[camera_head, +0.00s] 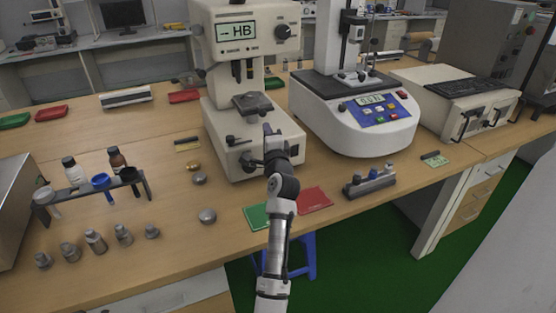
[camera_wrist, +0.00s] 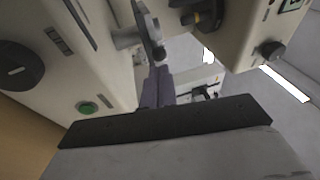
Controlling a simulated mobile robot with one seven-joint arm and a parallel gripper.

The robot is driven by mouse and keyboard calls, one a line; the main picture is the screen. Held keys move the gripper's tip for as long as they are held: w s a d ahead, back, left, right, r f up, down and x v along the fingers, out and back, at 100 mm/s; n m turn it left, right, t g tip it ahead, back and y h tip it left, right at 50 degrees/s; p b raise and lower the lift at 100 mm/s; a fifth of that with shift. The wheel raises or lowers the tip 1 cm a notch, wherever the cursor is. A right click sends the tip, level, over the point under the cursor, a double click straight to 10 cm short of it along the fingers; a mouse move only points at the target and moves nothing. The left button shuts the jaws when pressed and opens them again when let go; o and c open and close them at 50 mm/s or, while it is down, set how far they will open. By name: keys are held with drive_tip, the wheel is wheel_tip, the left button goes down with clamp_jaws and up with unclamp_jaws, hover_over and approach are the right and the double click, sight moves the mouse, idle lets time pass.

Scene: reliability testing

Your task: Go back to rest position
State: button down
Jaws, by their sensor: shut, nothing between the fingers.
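My gripper (camera_head: 269,132) is shut and empty. In the head view it reaches up in front of the lower right part of the white hardness tester (camera_head: 228,24), whose display reads "HB". The tester's small dark stage (camera_head: 253,103) sits above and a little left of my gripper. In the wrist view my shut fingers (camera_wrist: 158,72) point into the space between the tester's parts, close to a round metal piece (camera_wrist: 146,32). I cannot tell whether they touch the tester. My arm runs down to the bottom edge of the head view.
A white testing machine (camera_head: 375,135) with a blue panel stands to the right. Green (camera_head: 257,217) and red (camera_head: 313,200) pads and a metal block (camera_head: 370,182) lie near the front edge. A bottle rack (camera_head: 75,192) and several metal samples stand left. Green floor shows below.

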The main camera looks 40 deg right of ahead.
drive_tip(key=b+v, duration=0.1)
drive_tip(key=v, duration=0.8)
drive_tip(key=shift+s+b, duration=0.15)
drive_tip(key=shift+b, duration=0.2)
